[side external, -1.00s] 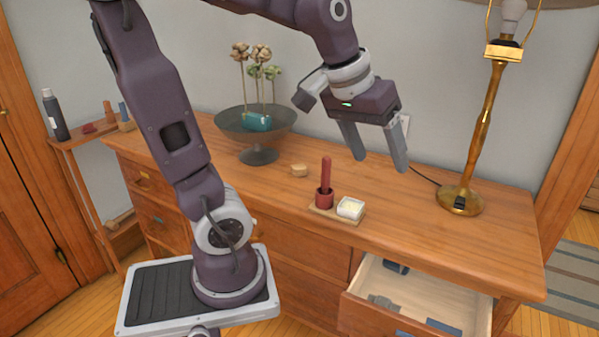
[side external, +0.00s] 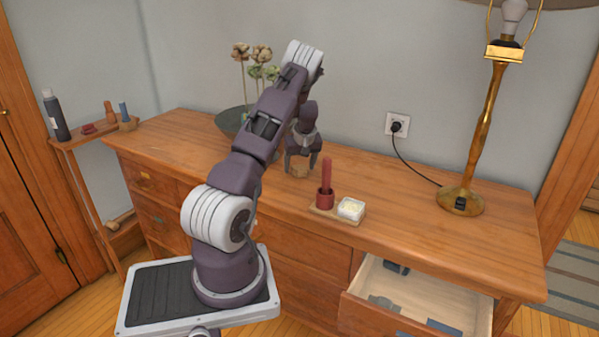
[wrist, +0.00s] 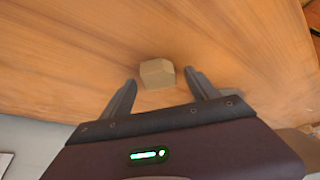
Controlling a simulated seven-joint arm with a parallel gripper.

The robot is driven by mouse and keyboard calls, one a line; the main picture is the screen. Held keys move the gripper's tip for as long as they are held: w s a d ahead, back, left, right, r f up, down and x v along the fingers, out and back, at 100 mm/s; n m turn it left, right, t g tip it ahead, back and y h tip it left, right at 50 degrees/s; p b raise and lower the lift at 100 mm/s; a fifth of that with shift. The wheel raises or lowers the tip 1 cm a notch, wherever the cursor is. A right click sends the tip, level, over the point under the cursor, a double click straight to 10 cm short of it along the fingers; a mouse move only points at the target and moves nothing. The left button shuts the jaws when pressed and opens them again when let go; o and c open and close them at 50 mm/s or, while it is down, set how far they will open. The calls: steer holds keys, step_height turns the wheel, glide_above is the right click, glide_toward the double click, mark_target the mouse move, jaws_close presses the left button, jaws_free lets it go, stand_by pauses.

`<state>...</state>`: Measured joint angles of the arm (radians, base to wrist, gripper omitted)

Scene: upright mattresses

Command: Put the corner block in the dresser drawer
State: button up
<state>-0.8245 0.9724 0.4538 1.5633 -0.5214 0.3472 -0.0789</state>
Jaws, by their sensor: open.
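The corner block is a small tan wooden block (side external: 299,170) on the dresser top, left of the red candle. It also shows in the wrist view (wrist: 157,73), just beyond the fingertips and between their lines. My gripper (side external: 300,165) points down over the block, with its fingers apart; in the wrist view the open gripper (wrist: 162,82) has nothing held in it. I cannot tell whether either finger touches the block. The dresser drawer (side external: 440,290) at the lower right is pulled open, with several dark grey and blue items inside.
A brass lamp (side external: 475,140) stands further right. A bowl (side external: 232,122) with dried flowers is behind my arm. The dresser top (side external: 420,200) between tray and lamp is clear.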

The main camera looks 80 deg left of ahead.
mark_target(300, 168)
steer(key=shift+a+f, duration=0.1)
steer(key=shift+f, duration=0.15)
jaws_close()
step_height(300, 168, up, 10)
steer(key=w+d+m+t+h, duration=0.1)
steer(key=w+d+m, duration=0.35)
steer(key=d, duration=0.55)
steer(key=w+d+m+t, duration=0.25)
steer(key=w+d, duration=0.25)
steer(key=d, duration=0.6)
steer(key=w+d+m+h, duration=0.1)
steer(key=w+d+m, duration=0.35)
steer(key=d, duration=0.55)
steer(key=s+d+r+m+h, duration=0.1)
steer(key=d+m, duration=0.2)
steer(key=d, duration=0.6)
steer(key=s+d+r+m+h, duration=0.1)
steer(key=d+r+m, duration=0.15)
steer(key=d, duration=0.65)
steer(key=s+f+m+t, duration=0.1)
steer(key=s+f, duration=0.2)
steer(key=f, duration=0.2)
steer(key=shift+s+d, duration=0.15)
